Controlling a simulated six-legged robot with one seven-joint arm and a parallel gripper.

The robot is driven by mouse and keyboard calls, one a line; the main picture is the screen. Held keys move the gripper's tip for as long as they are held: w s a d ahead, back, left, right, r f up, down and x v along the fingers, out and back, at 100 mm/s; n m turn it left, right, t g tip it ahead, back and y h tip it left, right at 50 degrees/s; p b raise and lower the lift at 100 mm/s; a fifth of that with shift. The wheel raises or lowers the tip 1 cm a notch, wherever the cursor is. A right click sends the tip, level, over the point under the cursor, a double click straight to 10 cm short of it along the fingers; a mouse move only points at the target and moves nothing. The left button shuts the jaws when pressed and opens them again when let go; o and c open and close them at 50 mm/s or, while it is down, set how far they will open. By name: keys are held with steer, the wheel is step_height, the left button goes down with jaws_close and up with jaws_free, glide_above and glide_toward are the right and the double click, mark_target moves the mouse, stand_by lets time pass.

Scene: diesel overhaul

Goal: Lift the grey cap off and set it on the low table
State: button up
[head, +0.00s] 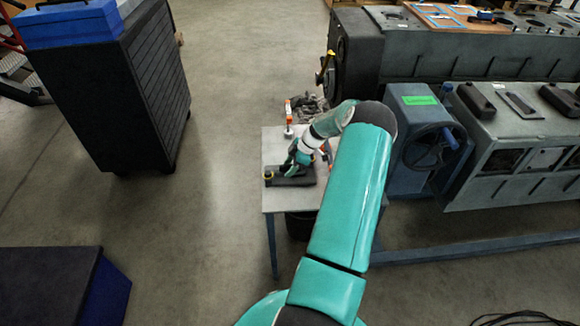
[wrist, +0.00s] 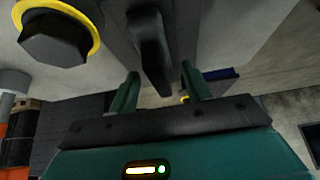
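The low table (head: 282,204) has a pale grey top and blue legs. A dark block (head: 292,180) lies on it near its left edge, beside a small yellow-ringed part (head: 268,176). My gripper (head: 301,164) is just over the block in the head view, partly hidden by my arm. In the wrist view my gripper (wrist: 160,84) is open, its two green fingers apart. A dark grey upright grip (wrist: 150,50) on a dark body stands between or just beyond the fingertips; contact is unclear. I cannot tell for sure whether this is the grey cap.
A dark hex head with a yellow ring (wrist: 60,35) is close by in the wrist view. A large grey engine (head: 510,140) and a blue handwheel unit (head: 425,147) stand right. Open floor (head: 215,210) lies left.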

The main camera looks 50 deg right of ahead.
steer(key=shift+s+f, duration=0.1)
steer(key=shift+f, duration=0.05)
steer(key=v, duration=1.4)
steer(key=shift+a, duration=0.1)
